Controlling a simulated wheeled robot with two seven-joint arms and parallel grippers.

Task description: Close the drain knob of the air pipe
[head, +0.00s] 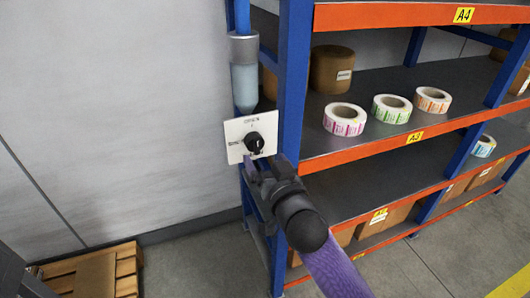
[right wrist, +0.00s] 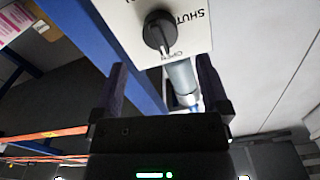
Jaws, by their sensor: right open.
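The black drain knob (head: 254,142) sits on a white square plate (head: 236,128) below the air pipe's grey cylinder (head: 244,75). The right wrist view shows the knob (right wrist: 160,32) upside down, with its ridge running toward the word OPEN and the word SHUT off to one side. My right gripper (head: 254,164) is just below and in front of the knob in the head view. Its fingers (right wrist: 162,77) are open and empty, and the knob lies beyond their tips, apart from them. My left gripper is out of view.
A blue upright (head: 291,80) of the shelf rack stands just right of the plate. Label rolls (head: 344,119) and brown boxes lie on its shelves. A wooden pallet (head: 125,263) is on the floor at lower left. The wall left of the plate is bare.

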